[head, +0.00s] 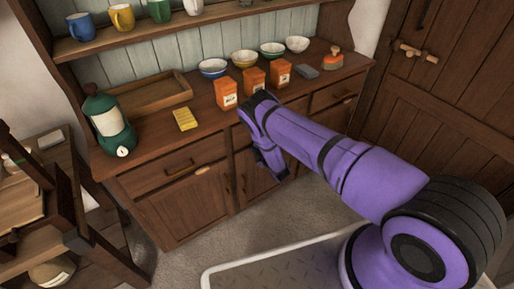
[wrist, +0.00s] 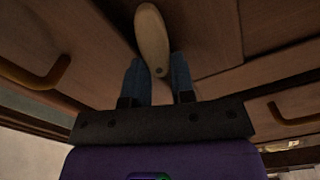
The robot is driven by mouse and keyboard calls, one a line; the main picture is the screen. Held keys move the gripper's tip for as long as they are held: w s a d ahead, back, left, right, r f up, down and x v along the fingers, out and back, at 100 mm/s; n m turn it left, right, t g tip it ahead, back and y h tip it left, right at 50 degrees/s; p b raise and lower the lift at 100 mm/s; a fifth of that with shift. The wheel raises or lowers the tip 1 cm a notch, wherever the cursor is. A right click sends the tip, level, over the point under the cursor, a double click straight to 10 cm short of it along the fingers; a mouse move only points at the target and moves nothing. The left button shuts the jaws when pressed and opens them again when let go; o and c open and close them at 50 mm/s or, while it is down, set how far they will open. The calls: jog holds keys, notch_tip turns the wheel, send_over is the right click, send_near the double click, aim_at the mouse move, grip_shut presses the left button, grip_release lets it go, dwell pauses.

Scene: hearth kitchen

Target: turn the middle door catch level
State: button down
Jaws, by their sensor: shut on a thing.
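In the head view my gripper (head: 272,168) is down at the front of the middle door (head: 250,187), and my arm hides the catch there. The left door's pale catch (head: 203,170) lies about level.
A handle (wrist: 38,75) and another handle (wrist: 300,105) flank my gripper. Floor (head: 210,235) before the dresser is clear.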

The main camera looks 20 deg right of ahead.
jog(key=shift+f+n, duration=0.15)
jog(key=shift+n, duration=1.85)
jog(key=c, duration=1)
grip_release()
jog(key=shift+o, duration=0.2)
jog(key=v, duration=1.1)
